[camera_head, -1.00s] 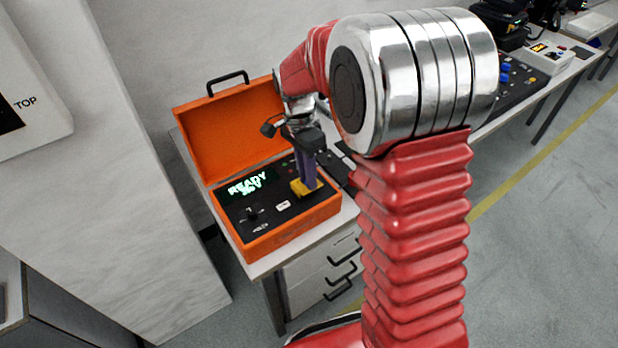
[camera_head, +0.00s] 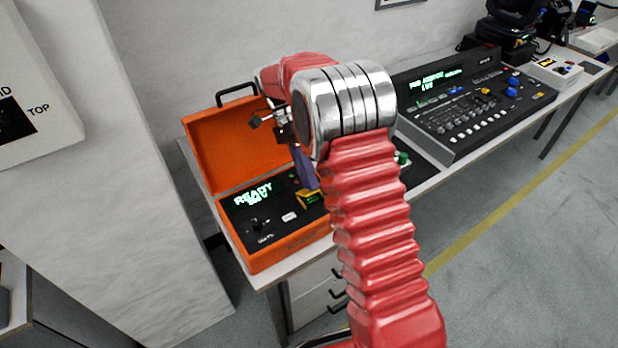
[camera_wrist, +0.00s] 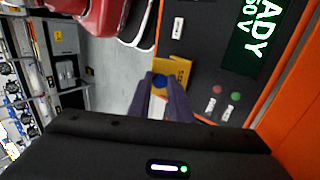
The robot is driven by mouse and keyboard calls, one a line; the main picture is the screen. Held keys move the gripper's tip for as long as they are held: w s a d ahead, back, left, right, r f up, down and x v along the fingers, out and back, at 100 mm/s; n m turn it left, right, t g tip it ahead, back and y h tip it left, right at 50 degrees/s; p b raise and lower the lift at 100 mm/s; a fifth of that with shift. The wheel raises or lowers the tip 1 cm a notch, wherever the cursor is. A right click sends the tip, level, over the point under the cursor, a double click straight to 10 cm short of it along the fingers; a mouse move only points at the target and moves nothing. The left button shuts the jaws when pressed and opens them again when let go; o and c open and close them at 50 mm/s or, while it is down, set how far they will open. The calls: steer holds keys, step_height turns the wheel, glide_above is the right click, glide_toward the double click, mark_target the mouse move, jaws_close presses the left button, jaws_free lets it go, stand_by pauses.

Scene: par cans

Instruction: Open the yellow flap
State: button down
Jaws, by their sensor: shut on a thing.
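The yellow flap (camera_head: 311,200) is on the right part of the black panel in the orange case. It looks tilted up from the panel, with a dark face showing. In the wrist view the yellow flap (camera_wrist: 178,70) stands just beyond my fingertips, and a small blue round part shows between the fingers. My gripper (camera_head: 309,184), with purple fingers, comes down from above onto the flap. In the wrist view my gripper (camera_wrist: 166,84) is shut on the flap; the exact contact is partly hidden by the fingers.
The orange case (camera_head: 232,250) stands open on a white table, its lid (camera_head: 220,145) raised behind. The panel has a lit READY display (camera_head: 253,193) and a knob (camera_head: 257,224). A large black console (camera_head: 470,110) stands to the right.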

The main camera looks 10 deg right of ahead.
steer(key=shift+a, duration=0.1)
stand_by(0.3)
steer(key=c, duration=1.6)
jaws_free()
steer(key=shift+w, duration=0.1)
steer(key=v, duration=0.7)
steer(key=shift+w+r, duration=0.1)
steer(key=shift+w, duration=0.05)
steer(key=shift+c, duration=0.6)
